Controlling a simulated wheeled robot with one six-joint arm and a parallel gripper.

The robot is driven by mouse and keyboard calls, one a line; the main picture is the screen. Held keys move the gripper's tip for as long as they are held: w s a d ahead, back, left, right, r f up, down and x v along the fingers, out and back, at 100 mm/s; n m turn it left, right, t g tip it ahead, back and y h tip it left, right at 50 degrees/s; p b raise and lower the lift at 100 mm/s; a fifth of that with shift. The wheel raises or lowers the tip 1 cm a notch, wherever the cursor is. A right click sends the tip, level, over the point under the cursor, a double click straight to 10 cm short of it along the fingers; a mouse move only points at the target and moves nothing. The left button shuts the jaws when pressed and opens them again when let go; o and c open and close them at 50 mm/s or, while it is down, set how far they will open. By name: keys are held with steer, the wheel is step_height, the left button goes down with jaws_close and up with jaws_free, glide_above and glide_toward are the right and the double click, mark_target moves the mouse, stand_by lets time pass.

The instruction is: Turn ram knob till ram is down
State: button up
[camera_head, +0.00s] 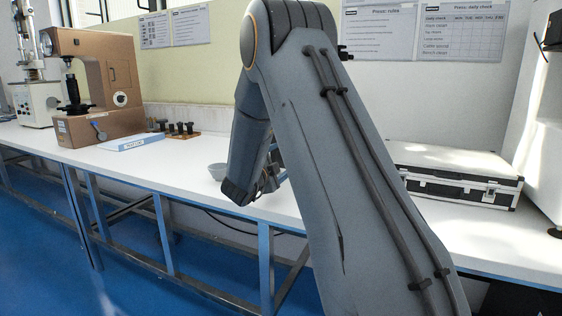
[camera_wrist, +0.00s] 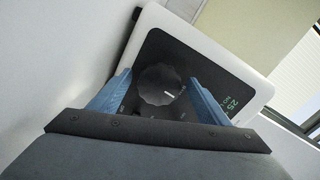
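In the wrist view a round dark knob (camera_wrist: 157,86) with a scalloped rim and a short white pointer line sits on a black panel (camera_wrist: 184,57) with a white border. The pointer line points right and slightly down in the picture. My gripper (camera_wrist: 160,76) is open, with one blue finger on the left and one on the right of the knob. I cannot tell whether the fingers touch it. Green digits reading 25 show on a display (camera_wrist: 232,103) beside the right finger. The ram is not seen in the wrist view. In the head view my arm hides the gripper and the knob.
In the head view a brown tester (camera_head: 100,85) and a white tester (camera_head: 35,100) stand on the left of the white bench (camera_head: 150,165). A grey bowl (camera_head: 217,171), a blue-edged box (camera_head: 133,142) and a black-and-silver case (camera_head: 455,175) are on it. A white machine (camera_head: 545,140) stands far right.

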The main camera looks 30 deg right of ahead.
steer(key=shift+s+a, duration=0.1)
steer(key=v, duration=0.7)
steer(key=shift+s+a, duration=0.2)
steer(key=shift+a, duration=0.05)
stand_by(0.4)
